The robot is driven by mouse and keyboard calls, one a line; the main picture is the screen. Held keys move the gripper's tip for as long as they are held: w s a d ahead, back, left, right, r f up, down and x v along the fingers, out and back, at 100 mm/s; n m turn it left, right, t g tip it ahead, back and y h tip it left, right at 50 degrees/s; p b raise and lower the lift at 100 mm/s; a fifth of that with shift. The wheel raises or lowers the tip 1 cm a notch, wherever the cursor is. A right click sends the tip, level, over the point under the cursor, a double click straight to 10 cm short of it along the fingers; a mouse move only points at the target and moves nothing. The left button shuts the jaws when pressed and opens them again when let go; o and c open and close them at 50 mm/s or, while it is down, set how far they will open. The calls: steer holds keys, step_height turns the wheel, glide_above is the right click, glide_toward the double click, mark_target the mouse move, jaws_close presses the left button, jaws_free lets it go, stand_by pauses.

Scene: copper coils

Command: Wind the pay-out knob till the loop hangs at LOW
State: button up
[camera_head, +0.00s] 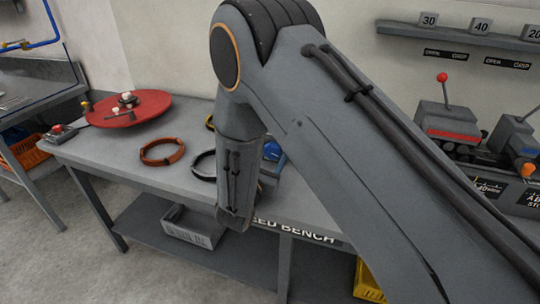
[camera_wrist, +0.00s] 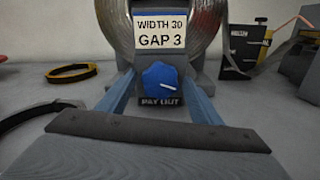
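The blue pay-out knob (camera_wrist: 160,79) with a white pointer line faces me in the wrist view, above a "PAY OUT" label (camera_wrist: 161,100). My gripper (camera_wrist: 161,84) has two blue-grey fingers, one on each side of the knob and spread apart. I cannot tell whether they touch it. A dark upright panel (camera_wrist: 235,55) with small marks stands right of the knob; its labels are too small to read. A strip (camera_wrist: 285,35) hangs beside it; its lowest point is unclear.
A large coil (camera_wrist: 207,30) stands behind a "WIDTH 30 GAP 3" sign (camera_wrist: 163,37). A yellow-black ring (camera_wrist: 70,73) lies left. In the head view, a red disc (camera_head: 128,108) and an orange ring (camera_head: 162,152) are on the bench (camera_head: 110,152). Machines (camera_head: 448,122) stand right.

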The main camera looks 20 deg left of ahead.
steer(key=shift+s, duration=0.15)
steer(key=s, duration=0.2)
steer(key=s+b, duration=0.1)
steer(key=s, duration=0.2)
steer(key=s+b, duration=0.1)
steer(key=s, duration=0.1)
steer(key=shift+s+a, duration=0.25)
steer(key=shift+a, duration=0.1)
